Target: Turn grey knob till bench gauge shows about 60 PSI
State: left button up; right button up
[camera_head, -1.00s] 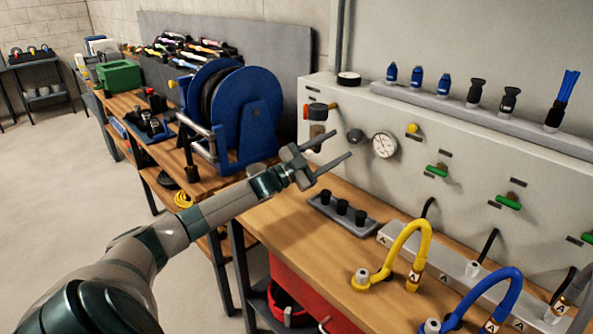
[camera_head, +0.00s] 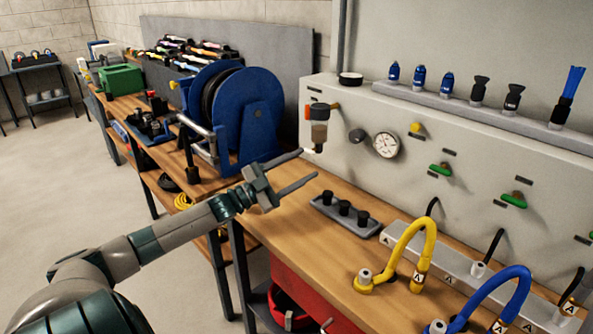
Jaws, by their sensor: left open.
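The grey knob (camera_head: 357,136) sits on the light panel, just left of the round white bench gauge (camera_head: 386,145). The gauge has a dark needle, but its reading is too small to tell. My left gripper (camera_head: 309,167) is open and empty. Its two fingers point right toward the panel, lower and to the left of the knob in the picture, apart from it. A regulator with an orange part and a clear bowl (camera_head: 319,132) stands on the panel just above the upper fingertip. My right gripper is not in view.
A tray with black caps (camera_head: 345,213) lies on the wooden bench (camera_head: 330,255) below the gripper. A blue hose reel (camera_head: 240,115) stands behind my left arm. Yellow (camera_head: 425,240) and blue (camera_head: 500,285) hoses arch at the right. Green valve handles (camera_head: 441,168) line the panel.

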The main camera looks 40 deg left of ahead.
pick_arm(q)
jog(key=shift+s+a+f, duration=0.1)
jog(key=shift+s+a, duration=0.05)
jog(key=shift+s, duration=0.3)
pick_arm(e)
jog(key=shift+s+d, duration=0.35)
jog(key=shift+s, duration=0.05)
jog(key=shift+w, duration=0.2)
